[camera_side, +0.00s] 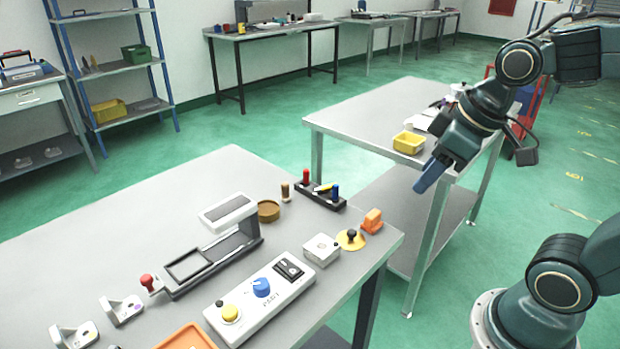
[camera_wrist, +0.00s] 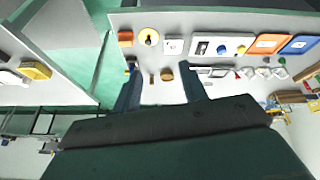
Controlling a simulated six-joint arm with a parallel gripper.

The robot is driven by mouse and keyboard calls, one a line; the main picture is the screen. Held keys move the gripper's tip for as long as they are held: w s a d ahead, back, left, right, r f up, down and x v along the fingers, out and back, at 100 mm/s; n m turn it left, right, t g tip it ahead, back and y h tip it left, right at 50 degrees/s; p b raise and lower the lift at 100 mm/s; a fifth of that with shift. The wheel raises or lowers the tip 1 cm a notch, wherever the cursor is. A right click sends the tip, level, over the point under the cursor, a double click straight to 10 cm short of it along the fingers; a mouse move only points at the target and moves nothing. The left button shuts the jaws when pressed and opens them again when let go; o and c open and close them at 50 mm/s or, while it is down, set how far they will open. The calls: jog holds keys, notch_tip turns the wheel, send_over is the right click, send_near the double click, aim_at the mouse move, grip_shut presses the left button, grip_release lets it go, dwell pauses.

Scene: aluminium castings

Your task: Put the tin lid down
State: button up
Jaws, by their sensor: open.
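A round yellow lid with a black knob (camera_side: 351,239), which looks like the tin lid, lies flat on the near bench between a white block and an orange piece. It also shows in the wrist view (camera_wrist: 149,36). A round brown tin (camera_side: 268,211) stands further back on the same bench, and in the wrist view the tin (camera_wrist: 167,74) appears between my fingers. I cannot tell whether the tin is open on top. My gripper (camera_side: 430,180) is open with nothing between its fingers. It hangs high, to the right of the near bench and well apart from the lid.
The near bench (camera_side: 130,240) holds a white control box (camera_side: 260,300), a white block (camera_side: 321,249), an orange piece (camera_side: 372,220), a black rack with upright tools (camera_side: 320,195) and a grey fixture (camera_side: 210,262). A second bench with a yellow bin (camera_side: 409,143) stands behind my gripper. The near bench's back left is clear.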

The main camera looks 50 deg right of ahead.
jog(key=shift+s+a+r+m+t, duration=0.2)
jog(key=shift+s+m, duration=0.25)
jog(key=shift+s, duration=0.35)
jog(key=shift+s+r+m+t, duration=0.1)
jog(key=shift+s+r+m, duration=0.25)
jog(key=shift+s, duration=0.5)
jog(key=shift+s+a+r+m+t, duration=0.1)
jog(key=shift+s+r+m, duration=0.1)
jog(key=shift+s+m, duration=0.45)
jog(key=shift+o, duration=0.5)
jog(key=shift+s, duration=0.1)
